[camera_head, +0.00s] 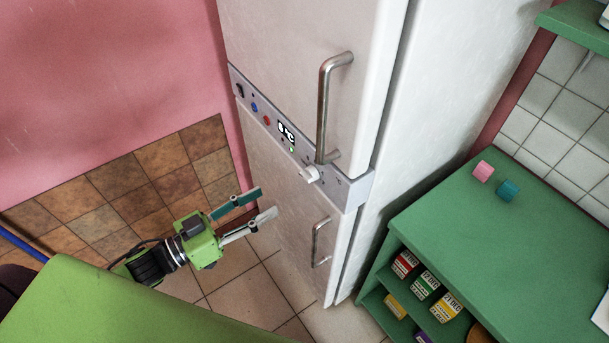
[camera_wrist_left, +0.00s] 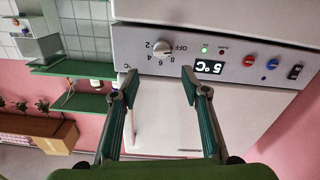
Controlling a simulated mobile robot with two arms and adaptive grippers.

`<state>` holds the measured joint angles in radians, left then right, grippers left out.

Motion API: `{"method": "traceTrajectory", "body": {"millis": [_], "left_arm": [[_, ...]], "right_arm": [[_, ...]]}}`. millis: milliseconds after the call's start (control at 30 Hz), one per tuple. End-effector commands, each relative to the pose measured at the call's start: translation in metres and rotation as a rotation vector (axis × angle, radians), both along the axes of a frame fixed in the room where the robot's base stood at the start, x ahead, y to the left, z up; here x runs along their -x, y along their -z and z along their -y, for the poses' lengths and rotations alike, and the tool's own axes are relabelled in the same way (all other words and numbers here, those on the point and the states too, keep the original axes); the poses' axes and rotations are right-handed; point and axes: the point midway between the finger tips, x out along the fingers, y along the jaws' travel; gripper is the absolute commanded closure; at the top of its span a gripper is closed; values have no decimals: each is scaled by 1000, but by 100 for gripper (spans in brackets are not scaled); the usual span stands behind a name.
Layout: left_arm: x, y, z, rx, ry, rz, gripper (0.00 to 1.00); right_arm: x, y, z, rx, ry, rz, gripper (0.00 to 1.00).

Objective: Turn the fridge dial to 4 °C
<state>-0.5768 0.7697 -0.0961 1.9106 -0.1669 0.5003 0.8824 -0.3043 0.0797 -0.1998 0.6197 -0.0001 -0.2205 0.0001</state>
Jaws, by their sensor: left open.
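The white fridge (camera_head: 300,40) has a grey control panel (camera_head: 345,188) across it. The white dial (camera_head: 310,174) sits on this panel below the upper handle. In the left wrist view the dial (camera_wrist_left: 162,48) appears upside down, with OFF and numbers around it. The lit display (camera_head: 286,133) shows a °C reading; upside down in the left wrist view, the display (camera_wrist_left: 209,67) looks like 5 °C. My left gripper (camera_head: 266,202) is open and empty, apart from the fridge front and left of the dial in the head view. My right gripper is not in view.
The upper handle (camera_head: 323,105) stands out close to the dial, with a lower handle (camera_head: 316,243) beneath. Blue and red buttons (camera_head: 254,107) lie along the panel. A green shelf unit (camera_head: 500,235) stands right; a green surface (camera_head: 120,315) is at lower left.

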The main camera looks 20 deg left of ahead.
Motion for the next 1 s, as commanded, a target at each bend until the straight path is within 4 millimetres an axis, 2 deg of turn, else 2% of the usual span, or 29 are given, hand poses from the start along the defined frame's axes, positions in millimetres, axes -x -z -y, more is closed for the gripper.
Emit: {"method": "traceTrajectory", "body": {"millis": [133,600,800,1000], "left_arm": [[-22,-4,15,1,-2,6,58],[-80,-2,61,-2,-3,2,58],[-90,-1,69,-1,-2,0,58],[-91,0,70,-2,-2,0,58]], "right_arm": [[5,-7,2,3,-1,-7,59],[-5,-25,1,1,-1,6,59],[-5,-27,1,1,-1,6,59],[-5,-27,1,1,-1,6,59]]}}
